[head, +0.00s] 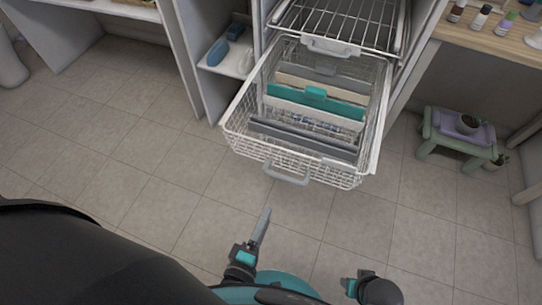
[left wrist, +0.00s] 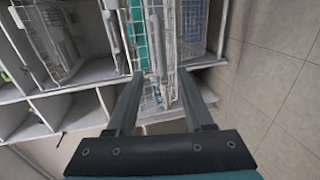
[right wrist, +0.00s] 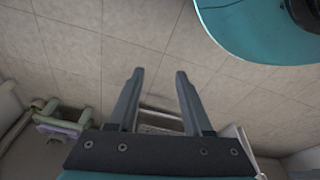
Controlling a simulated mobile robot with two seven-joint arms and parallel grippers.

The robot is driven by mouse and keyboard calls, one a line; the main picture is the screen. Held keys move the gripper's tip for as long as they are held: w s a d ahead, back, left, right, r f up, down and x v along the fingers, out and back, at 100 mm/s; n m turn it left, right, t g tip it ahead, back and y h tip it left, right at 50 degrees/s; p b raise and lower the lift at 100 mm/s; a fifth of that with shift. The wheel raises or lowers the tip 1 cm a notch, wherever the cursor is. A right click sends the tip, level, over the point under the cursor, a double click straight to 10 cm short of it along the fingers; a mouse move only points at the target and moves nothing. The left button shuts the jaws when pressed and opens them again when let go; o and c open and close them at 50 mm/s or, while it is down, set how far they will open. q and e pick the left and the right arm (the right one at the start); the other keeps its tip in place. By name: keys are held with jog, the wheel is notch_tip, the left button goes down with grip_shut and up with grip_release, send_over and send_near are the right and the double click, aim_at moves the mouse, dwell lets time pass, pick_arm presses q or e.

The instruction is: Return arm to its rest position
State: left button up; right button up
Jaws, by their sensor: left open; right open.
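My left gripper (head: 264,217) is in front of the pulled-out wire basket (head: 245,140), apart from its front handle (head: 286,174). In the left wrist view, the left gripper (left wrist: 163,75) is open with nothing between its fingers, and the basket lies beyond the tips. My right gripper shows only partly at the bottom of the head view. In the right wrist view, the right gripper (right wrist: 158,70) is open and empty over the tiled floor. The basket holds upright folders, including a teal one (head: 316,103).
A wire shelf or basket (head: 345,22) sits above the open one. A small green stool (head: 455,140) with a potted plant stands at the right. A wooden counter (head: 490,40) carries several bottles. Blue items lie on a side shelf (head: 232,62). The tiled floor (head: 130,130) at the left is clear.

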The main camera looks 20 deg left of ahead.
pick_arm(q)
jog(key=s+a+f+m+g+y+p, duration=0.1)
jog(key=s+a+f+m+g+p, duration=0.5)
jog(key=s+a+f+m+g, duration=0.7)
notch_tip(320, 180, down, 2)
jog(key=s+m, duration=0.2)
jog(key=m, duration=0.4)
jog(key=shift+s+a+m+p, duration=0.15)
jog(key=shift+a+m+p, duration=0.15)
jog(key=shift+m+p, duration=0.1)
pick_arm(e)
jog(key=s+d+f, duration=0.6)
jog(key=s+d, duration=0.1)
jog(key=s, duration=0.3)
jog(key=shift+h, duration=0.4)
